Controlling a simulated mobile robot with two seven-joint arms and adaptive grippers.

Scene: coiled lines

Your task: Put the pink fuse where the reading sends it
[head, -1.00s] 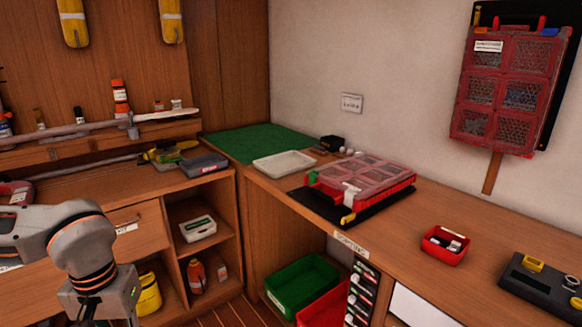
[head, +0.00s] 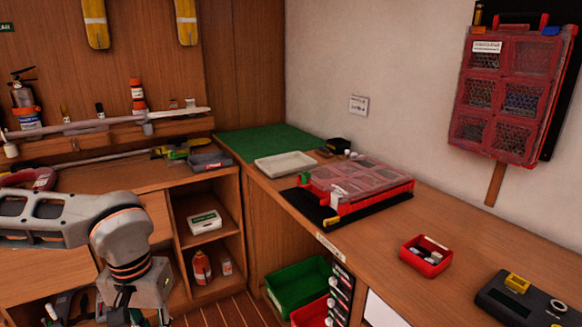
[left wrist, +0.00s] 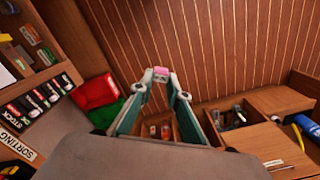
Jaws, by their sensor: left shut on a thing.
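My left gripper (left wrist: 160,78) is shut on the pink fuse (left wrist: 161,71), held between its fingertips in the left wrist view, above the floor. In the head view my left arm comes in at lower left; its fingers are cut off by the bottom edge and the fuse does not show. A dark meter-like device (head: 495,303) with a yellow part lies on the right counter; its reading is not legible. A red tray (head: 408,258) holding small pieces sits beside it. A red clear-lidded organiser (head: 375,205) lies on a black mat. My right gripper is not in view.
A similar red case (head: 497,95) hangs on the wall. Below the counter are a green bin (head: 298,287), a red bin (head: 312,315) and a labelled rack (head: 340,295). A white tray (head: 285,166) lies near a green mat (head: 265,143). Bare counter surrounds the red tray.

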